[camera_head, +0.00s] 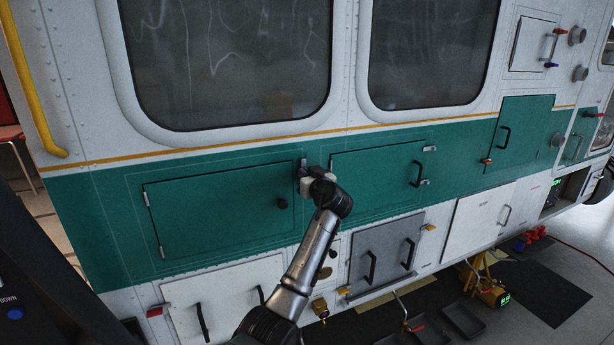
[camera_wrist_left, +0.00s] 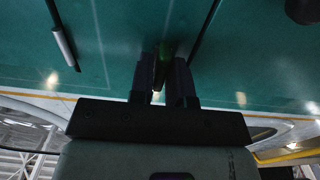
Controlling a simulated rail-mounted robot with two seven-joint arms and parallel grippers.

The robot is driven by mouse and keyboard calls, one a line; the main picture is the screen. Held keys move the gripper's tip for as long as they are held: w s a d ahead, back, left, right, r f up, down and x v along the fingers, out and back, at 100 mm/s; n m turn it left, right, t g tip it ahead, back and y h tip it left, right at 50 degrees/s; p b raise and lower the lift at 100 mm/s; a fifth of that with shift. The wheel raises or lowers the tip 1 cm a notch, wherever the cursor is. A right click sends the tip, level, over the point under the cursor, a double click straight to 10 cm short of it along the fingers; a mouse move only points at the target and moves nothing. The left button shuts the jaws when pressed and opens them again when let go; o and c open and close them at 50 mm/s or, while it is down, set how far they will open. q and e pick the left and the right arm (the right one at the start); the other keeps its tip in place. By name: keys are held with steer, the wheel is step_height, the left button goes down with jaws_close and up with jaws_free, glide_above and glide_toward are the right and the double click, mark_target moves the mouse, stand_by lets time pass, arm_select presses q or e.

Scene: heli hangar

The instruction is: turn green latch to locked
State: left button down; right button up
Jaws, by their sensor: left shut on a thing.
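My left gripper (camera_head: 305,173) reaches up to the green band of the helicopter's side, between two green hatch panels. In the left wrist view its two dark fingers (camera_wrist_left: 165,80) are shut on a small dark green latch (camera_wrist_left: 165,55). The latch is mostly hidden between the fingers, so I cannot tell its exact angle. In the head view a bit of pale metal (camera_head: 303,163) shows beside the gripper, and the wrist covers the rest. The left green panel (camera_head: 215,215) and the right green panel (camera_head: 375,165) both lie flush. My right gripper is not in view.
Below are a grey hatch (camera_head: 385,245) and white hatches with handles. Yellow equipment (camera_head: 490,290) and trays stand on the floor at lower right.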

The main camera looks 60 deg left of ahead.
arm_select(q)
steer(key=shift+f, duration=0.1)
steer(key=n+b, duration=0.4)
steer(key=b, duration=0.2)
steer(key=n+b, duration=0.3)
steer(key=b, duration=0.3)
steer(key=shift+s+f+n+b, duration=0.15)
steer(key=shift+n+b, duration=0.9)
steer(key=shift+n, duration=0.15)
steer(key=n+b, duration=0.1)
steer(key=n, duration=0.1)
steer(key=shift+n, duration=0.4)
steer(key=shift+s+n+b, duration=0.1)
steer(key=shift+n+b, duration=0.75)
steer(key=shift+n, duration=2.15)
steer(key=c, duration=1.2)
jaws_free()
